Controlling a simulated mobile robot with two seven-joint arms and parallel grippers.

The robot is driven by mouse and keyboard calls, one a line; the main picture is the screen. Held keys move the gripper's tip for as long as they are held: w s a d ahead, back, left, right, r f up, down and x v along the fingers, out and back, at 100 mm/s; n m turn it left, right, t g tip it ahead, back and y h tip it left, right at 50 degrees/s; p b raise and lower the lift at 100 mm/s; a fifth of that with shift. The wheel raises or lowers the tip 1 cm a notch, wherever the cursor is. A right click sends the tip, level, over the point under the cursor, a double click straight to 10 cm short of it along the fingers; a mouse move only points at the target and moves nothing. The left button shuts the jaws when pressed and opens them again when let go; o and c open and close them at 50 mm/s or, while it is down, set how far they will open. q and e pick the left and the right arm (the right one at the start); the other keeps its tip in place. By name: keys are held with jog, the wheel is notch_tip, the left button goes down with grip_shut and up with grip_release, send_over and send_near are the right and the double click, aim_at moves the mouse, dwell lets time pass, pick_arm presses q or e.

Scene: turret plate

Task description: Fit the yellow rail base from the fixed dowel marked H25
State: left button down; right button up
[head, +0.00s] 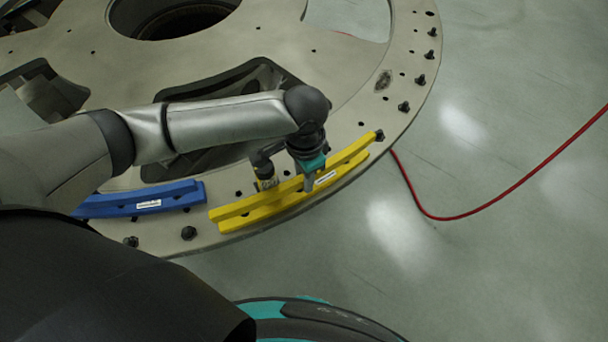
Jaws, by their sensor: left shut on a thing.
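The yellow rail base (262,204) is a long, stepped yellow bar with a small white label. It lies along the near outer edge of the round turret plate (350,110), running from lower left to upper right. My left gripper (308,186) points down onto the middle of the bar and is shut on it. My left arm reaches in from the left over the plate. A dark dowel (380,135) shows at the bar's right end. The H25 marking cannot be read. Whether the bar rests fully on the plate cannot be told. My right gripper is not in view.
A blue rail base (150,199) with a white label lies left of the yellow one. Dark dowels such as this one (189,233) stand along the plate's rim. The plate has large cut-outs. A red cable (480,206) runs over the open grey floor (500,270) at right.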

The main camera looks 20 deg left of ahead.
pick_arm(q)
jog(key=c, duration=0.8)
grip_release()
jog(key=shift+f, duration=0.25)
jog(key=shift+o, duration=0.9)
jog(key=shift+r, duration=0.1)
jog(key=shift+s, duration=0.15)
notch_tip(320, 180, up, 15)
jog(key=p, duration=0.2)
